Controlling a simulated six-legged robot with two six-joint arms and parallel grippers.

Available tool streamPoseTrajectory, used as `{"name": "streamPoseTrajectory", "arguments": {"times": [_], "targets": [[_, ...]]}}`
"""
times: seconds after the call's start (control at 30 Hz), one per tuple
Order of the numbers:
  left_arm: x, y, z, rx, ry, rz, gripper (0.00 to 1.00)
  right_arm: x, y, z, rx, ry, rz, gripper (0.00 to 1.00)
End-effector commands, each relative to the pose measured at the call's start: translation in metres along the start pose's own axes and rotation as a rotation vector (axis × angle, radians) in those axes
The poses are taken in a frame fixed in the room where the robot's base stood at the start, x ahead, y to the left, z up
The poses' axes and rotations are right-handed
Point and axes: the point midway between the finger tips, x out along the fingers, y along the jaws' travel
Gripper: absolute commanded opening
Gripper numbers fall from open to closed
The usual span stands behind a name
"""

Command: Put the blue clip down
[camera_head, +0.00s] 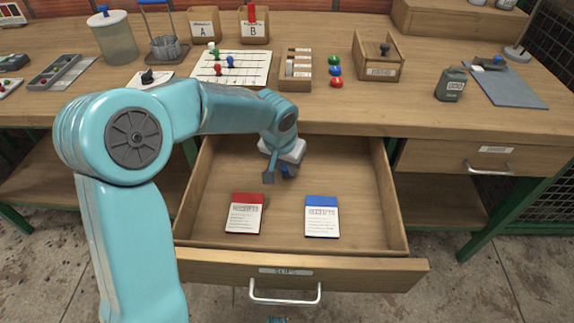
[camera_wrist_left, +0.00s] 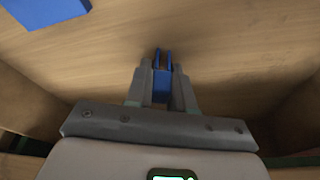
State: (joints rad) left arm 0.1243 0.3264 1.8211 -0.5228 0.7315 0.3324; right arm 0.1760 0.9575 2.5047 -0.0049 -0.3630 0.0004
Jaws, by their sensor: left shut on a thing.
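My left gripper (camera_head: 280,174) is inside the open drawer (camera_head: 210,180), toward its back. It is shut on the blue clip (camera_head: 288,170), which is mostly hidden behind the fingers in the head view. In the left wrist view the blue clip (camera_wrist_left: 162,85) sits between the fingers, its two prongs pointing away over the bare drawer floor. I cannot tell whether the clip touches the floor.
A red-topped receipt pad (camera_head: 244,214) and a blue-topped receipt pad (camera_head: 322,216) lie at the drawer's front. The drawer floor's right side is clear. Drawer walls stand close around. Above are a pegboard (camera_head: 232,68), bins and an open wooden box (camera_head: 378,56).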

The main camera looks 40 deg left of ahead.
Motion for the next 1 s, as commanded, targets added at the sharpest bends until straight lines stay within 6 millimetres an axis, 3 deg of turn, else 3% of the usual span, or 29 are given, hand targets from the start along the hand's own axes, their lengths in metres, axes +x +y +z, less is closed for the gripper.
{"name": "streamPoseTrajectory", "arguments": {"times": [0.17, 0.2, 0.23, 0.27, 0.63, 1.0], "targets": [[0.005, 0.0, 0.001, 0.0, 0.0, 0.0, 0.0, 0.005, 0.002, 0.0, 0.0, 0.0, 0.0, 0.43], [0.003, 0.0, 0.001, 0.0, 0.0, 0.0, 0.35, 0.003, 0.001, 0.0, 0.0, 0.0, 0.0, 0.43], [0.003, 0.0, 0.001, 0.0, 0.0, 0.0, 0.45, 0.003, 0.001, 0.0, 0.0, 0.0, 0.0, 0.43], [0.003, 0.0, 0.001, 0.0, 0.0, 0.0, 0.48, 0.003, 0.001, 0.0, 0.0, 0.0, 0.0, 0.43], [-0.006, 0.0, -0.001, 0.0, 0.001, 0.0, 0.48, -0.003, -0.001, 0.0, 0.0, 0.0, 0.0, 0.43], [-0.088, 0.0, -0.002, -0.001, 0.004, 0.0, 0.48, -0.025, -0.009, 0.001, 0.0, 0.0, 0.0, 0.43]]}}
